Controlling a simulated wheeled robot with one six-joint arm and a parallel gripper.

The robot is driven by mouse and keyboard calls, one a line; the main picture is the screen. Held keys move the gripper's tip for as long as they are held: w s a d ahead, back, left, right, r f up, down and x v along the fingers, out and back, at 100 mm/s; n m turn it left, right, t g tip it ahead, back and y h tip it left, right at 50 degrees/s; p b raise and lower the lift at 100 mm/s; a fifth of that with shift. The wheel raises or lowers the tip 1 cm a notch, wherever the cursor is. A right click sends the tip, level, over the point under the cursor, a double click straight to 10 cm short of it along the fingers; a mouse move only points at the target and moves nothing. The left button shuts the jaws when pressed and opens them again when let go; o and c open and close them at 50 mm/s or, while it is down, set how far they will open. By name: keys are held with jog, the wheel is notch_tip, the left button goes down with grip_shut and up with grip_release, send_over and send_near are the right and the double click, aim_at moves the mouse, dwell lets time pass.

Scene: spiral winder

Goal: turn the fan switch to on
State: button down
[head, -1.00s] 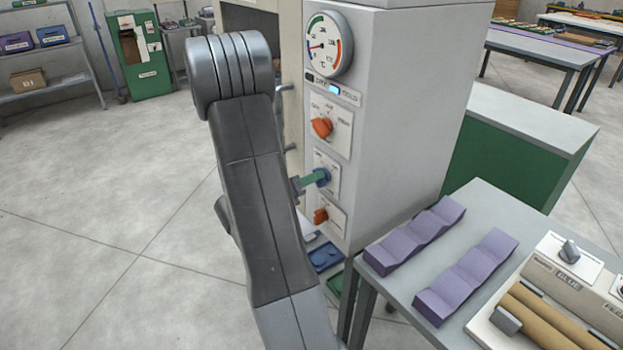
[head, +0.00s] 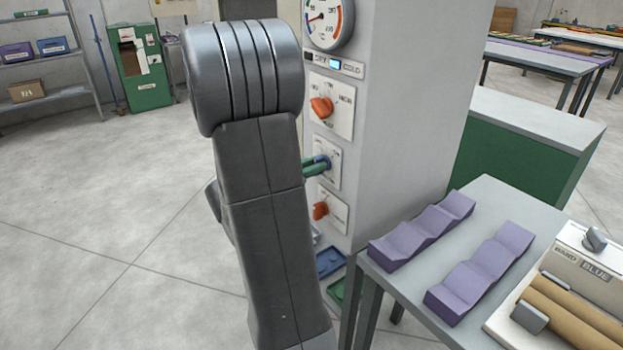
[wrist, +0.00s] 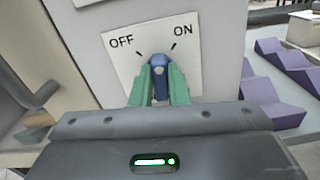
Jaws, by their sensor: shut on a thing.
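The fan switch is a blue knob (wrist: 159,82) on a white plate (wrist: 121,67) marked OFF at left and ON at right. In the wrist view, the green fingers of my gripper (wrist: 160,76) are closed around the knob, one on each side. The knob looks roughly upright, between the two marks; its exact pointing is partly hidden by the fingers. In the head view, the knob (head: 323,162) and green fingers (head: 314,168) show just right of my arm, on the front of the grey cabinet (head: 395,120).
A dial gauge (head: 325,18) is higher up. A table with purple wavy blocks (head: 482,272) stands close at the right. The floor at left is clear.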

jog(key=m+b, duration=0.3)
jog(key=b, duration=0.1)
jog(key=m+b, duration=0.3)
jog(key=shift+s+d+f+b, duration=0.1)
jog(key=shift+s+f+b, duration=0.05)
jog(key=shift+b, duration=0.25)
jog(key=shift+m, duration=0.4)
jog(key=c, duration=1.4)
grip_release()
jog(key=p+v, duration=0.1)
jog(key=v, duration=1.3)
jog(key=shift+d, duration=0.15)
